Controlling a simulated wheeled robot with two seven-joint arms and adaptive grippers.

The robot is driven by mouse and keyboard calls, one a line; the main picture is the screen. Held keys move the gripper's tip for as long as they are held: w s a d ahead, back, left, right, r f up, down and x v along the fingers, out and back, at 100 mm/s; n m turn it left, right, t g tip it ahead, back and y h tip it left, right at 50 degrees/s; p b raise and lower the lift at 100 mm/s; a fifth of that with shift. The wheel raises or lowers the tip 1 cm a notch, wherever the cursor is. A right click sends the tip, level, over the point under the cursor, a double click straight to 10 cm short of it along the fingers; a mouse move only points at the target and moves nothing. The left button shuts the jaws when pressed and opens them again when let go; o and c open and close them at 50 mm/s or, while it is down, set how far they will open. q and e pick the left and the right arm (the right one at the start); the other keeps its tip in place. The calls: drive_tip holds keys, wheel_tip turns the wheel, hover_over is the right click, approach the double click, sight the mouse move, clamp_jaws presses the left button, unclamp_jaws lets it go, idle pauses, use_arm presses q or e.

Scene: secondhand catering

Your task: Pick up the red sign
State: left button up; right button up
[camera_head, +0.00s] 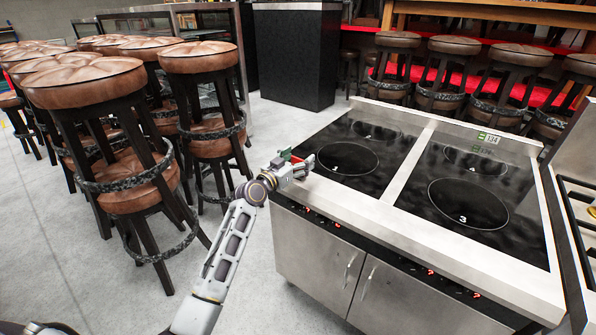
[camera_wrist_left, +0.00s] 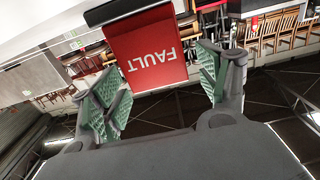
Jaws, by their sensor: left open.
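The red sign (camera_wrist_left: 147,52) has white letters reading FAULT, upside down in the left wrist view, and a dark strip along its upper edge there. In the head view only a small red bit of the sign (camera_head: 297,158) shows at the left edge of the cooktop. My left gripper (camera_head: 291,166) is at that edge, right by the sign. In the left wrist view my left gripper (camera_wrist_left: 163,88) is open, with green-padded fingers to either side of the sign. Gaps show, so the fingers are not closed on it. My right gripper is not in view.
The steel cooktop unit (camera_head: 393,217) has black glass hobs and a small green-and-white label (camera_head: 488,138) at its back. Brown stools (camera_head: 205,100) crowd the left; more stools (camera_head: 447,75) stand behind. A black counter block (camera_head: 297,55) stands at the back. Grey floor is free at front left.

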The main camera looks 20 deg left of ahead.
use_arm(q)
drive_tip(key=c, duration=1.1)
drive_tip(key=shift+c, duration=0.2)
drive_tip(key=shift+r, duration=0.45)
wheel_tip(320, 180, up, 8)
drive_tip(key=shift+f+p, duration=0.2)
drive_tip(key=shift+p, duration=0.35)
drive_tip(key=shift+r, duration=0.75)
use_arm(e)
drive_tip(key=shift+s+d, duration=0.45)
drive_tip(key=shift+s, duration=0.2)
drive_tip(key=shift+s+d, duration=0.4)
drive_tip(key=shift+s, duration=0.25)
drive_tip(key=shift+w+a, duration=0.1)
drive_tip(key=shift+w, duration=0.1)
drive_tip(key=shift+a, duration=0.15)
